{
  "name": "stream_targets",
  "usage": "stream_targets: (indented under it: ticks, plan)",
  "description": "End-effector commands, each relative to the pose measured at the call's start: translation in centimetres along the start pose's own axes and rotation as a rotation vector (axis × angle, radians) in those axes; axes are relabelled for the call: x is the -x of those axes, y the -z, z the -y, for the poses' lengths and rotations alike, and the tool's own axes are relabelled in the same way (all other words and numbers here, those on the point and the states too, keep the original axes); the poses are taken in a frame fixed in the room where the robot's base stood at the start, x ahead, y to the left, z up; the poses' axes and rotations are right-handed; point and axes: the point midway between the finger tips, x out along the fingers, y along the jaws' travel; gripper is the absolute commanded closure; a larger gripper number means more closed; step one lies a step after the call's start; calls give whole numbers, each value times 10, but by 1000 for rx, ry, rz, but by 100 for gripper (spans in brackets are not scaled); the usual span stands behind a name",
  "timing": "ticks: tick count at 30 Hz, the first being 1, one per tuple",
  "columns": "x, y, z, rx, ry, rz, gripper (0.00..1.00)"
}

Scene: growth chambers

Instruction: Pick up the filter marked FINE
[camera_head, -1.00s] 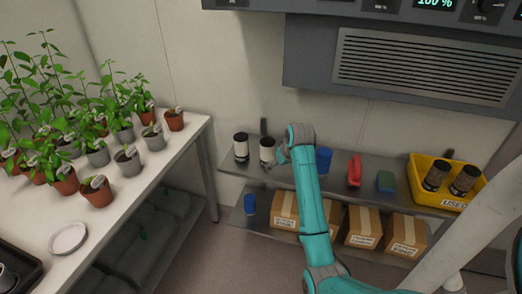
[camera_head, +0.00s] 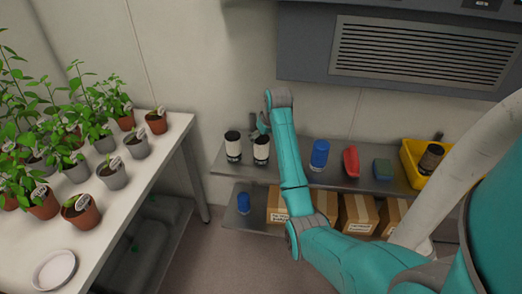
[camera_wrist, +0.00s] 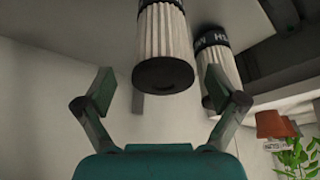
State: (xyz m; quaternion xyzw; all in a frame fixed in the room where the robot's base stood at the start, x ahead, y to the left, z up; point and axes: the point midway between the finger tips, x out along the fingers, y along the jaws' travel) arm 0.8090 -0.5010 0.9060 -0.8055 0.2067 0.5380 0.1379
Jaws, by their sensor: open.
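Two pale pleated filters with black ends stand side by side on the upper shelf in the head view, a left one (camera_head: 233,146) and a right one (camera_head: 261,150). My gripper (camera_head: 260,124) is partly hidden by my arm, close to the right filter's top. In the wrist view, which appears upside down, my gripper (camera_wrist: 158,79) is open and empty. The nearer filter (camera_wrist: 163,42) lies ahead, between the finger lines. The other filter (camera_wrist: 217,68) is beyond the right finger. Its dark band has white letters I cannot read surely; the nearer filter's marking is cut off.
Right of the filters, the shelf (camera_head: 338,178) holds a blue container (camera_head: 319,154), a red item (camera_head: 351,161) and a green-blue block (camera_head: 383,169). A yellow bin (camera_head: 411,168) holds a dark used filter (camera_head: 431,158). A plant table (camera_head: 130,205) stands left; a vented unit overhangs (camera_head: 410,55).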

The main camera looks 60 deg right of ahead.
Motion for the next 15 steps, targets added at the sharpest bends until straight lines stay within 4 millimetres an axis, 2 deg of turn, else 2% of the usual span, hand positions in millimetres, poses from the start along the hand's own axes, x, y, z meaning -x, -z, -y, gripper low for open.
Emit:
stream_targets:
  ticks: [9, 15]
  plan:
    - [-40, -1, 3, 0, 1, 2, 5]
    - [-51, -1, 3, 0, 0, 0, 5]
